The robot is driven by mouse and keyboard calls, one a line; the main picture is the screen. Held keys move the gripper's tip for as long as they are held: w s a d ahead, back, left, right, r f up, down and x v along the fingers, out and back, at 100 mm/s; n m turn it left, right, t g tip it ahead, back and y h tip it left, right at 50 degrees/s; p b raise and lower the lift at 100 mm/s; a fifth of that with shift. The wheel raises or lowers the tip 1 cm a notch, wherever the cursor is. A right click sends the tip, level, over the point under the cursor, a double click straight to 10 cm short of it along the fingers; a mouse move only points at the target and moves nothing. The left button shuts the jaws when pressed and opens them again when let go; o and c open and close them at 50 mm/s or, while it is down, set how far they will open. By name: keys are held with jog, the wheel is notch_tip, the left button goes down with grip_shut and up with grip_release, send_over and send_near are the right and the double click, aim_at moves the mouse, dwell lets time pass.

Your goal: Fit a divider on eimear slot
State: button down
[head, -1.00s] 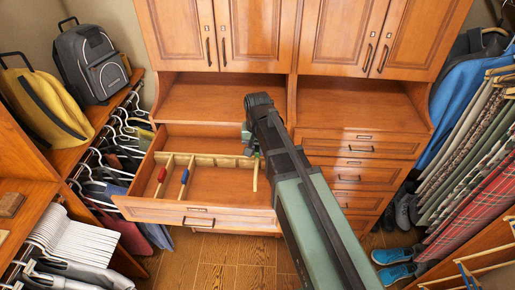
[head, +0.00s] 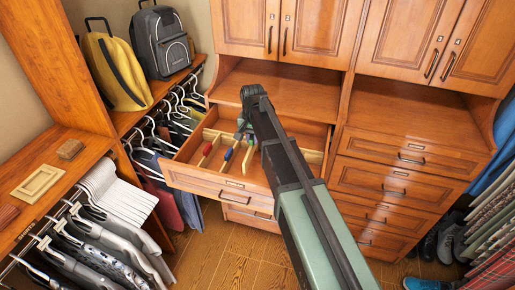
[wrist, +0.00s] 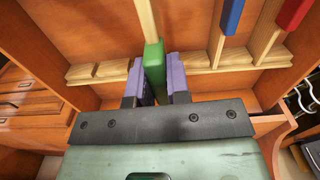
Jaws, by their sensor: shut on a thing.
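My gripper (head: 243,132) is shut on a wooden divider with a green end (wrist: 154,62); its pale strip also shows in the head view (head: 249,156). In the wrist view the gripper's purple fingers (wrist: 155,86) stand either side of the green end. The divider is over the open drawer (head: 218,182), beside the pale slotted rail (wrist: 195,60). Whether it sits in a gap of the rail, I cannot tell. A blue-ended divider (wrist: 232,16) and a red-ended divider (wrist: 293,12) stand in the drawer, to the right in the wrist view. No slot name is legible.
Closed drawers (head: 398,178) lie right of the open one, with cabinet doors above (head: 400,38). Hanging clothes and white hangers (head: 115,205) crowd the left. A yellow bag (head: 118,72) and grey backpack (head: 160,45) sit on the left shelf. Floor is clear in front.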

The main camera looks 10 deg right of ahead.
jog(key=f+b, duration=0.3)
jog(key=b, duration=0.1)
jog(key=shift+w+a+f+m, duration=0.15)
jog(key=shift+a+f+m, duration=0.15)
jog(key=shift+a+f, duration=0.1)
jog(key=shift+f, duration=0.1)
dwell(0.9)
jog(key=shift+f+b, duration=1.05)
jog(key=shift+b, duration=0.05)
jog(key=shift+f+b, duration=1.15)
jog(key=shift+f, duration=0.15)
